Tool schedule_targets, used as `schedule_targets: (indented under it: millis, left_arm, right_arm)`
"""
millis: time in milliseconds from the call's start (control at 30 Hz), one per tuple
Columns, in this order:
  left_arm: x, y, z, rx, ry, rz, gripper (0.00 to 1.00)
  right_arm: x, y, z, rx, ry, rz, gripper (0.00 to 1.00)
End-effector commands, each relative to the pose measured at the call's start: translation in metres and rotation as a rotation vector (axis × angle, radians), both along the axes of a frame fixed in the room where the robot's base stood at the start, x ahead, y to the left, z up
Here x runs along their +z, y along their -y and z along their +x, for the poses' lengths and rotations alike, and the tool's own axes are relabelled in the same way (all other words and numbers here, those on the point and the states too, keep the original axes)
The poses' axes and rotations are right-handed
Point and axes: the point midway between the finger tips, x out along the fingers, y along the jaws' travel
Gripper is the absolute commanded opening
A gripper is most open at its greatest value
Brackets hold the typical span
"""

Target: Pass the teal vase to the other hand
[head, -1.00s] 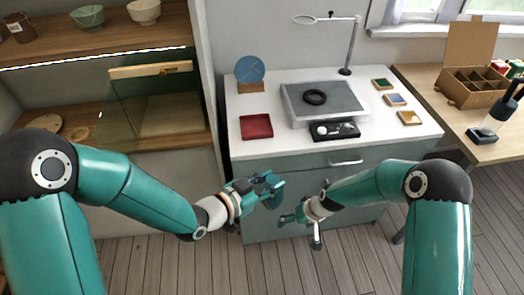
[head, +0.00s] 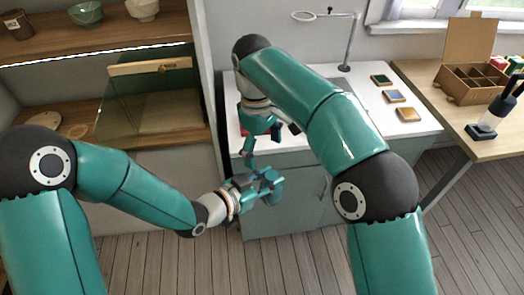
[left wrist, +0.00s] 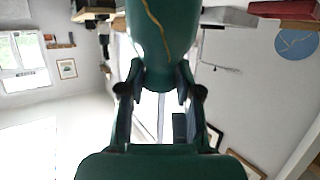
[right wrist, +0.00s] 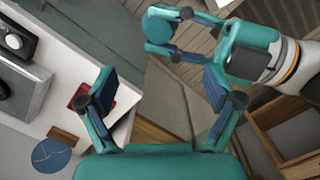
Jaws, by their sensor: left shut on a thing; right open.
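The teal vase fills the top middle of the left wrist view (left wrist: 160,35), with a gold seam running down it. My left gripper (left wrist: 155,95) is shut on it. In the head view my left gripper (head: 262,188) holds the vase (head: 274,187) in front of the cabinet, partly hidden by the fingers. My right gripper (head: 268,145) is open and empty just above the vase in that view. In the right wrist view its fingers (right wrist: 158,95) are spread wide; the vase (right wrist: 160,27) is beyond them at the top, apart from them.
The white worktop (head: 415,138) is behind the grippers, partly hidden by my right arm. It bears a lamp (head: 345,60) and small colour trays (head: 394,97). Shelves (head: 170,135) stand at the left. A wooden table (head: 490,150) with a compartment box (head: 470,85) is at the right.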

Motion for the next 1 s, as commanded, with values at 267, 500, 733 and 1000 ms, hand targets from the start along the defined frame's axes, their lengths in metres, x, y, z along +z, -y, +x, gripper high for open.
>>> schedule_targets:
  millis: [267, 500, 733, 1000]
  left_arm:
    - [0.001, 0.0, 0.0, 0.001, 0.002, -0.001, 0.0]
    - [0.001, 0.0, 0.0, 0.001, 0.002, -0.001, 0.0]
    - [0.001, 0.0, 0.0, 0.001, 0.002, -0.001, 0.0]
    - [0.001, 0.0, 0.0, 0.001, 0.002, -0.001, 0.0]
  right_arm:
    - [-0.012, 0.004, -0.005, 0.009, -0.01, -0.018, 0.91]
    - [-0.054, 0.008, -0.008, 0.009, -0.012, -0.017, 0.91]
    - [-0.092, 0.011, -0.01, 0.009, -0.01, -0.015, 0.91]
    - [-0.112, 0.013, -0.011, 0.008, -0.007, -0.014, 0.91]
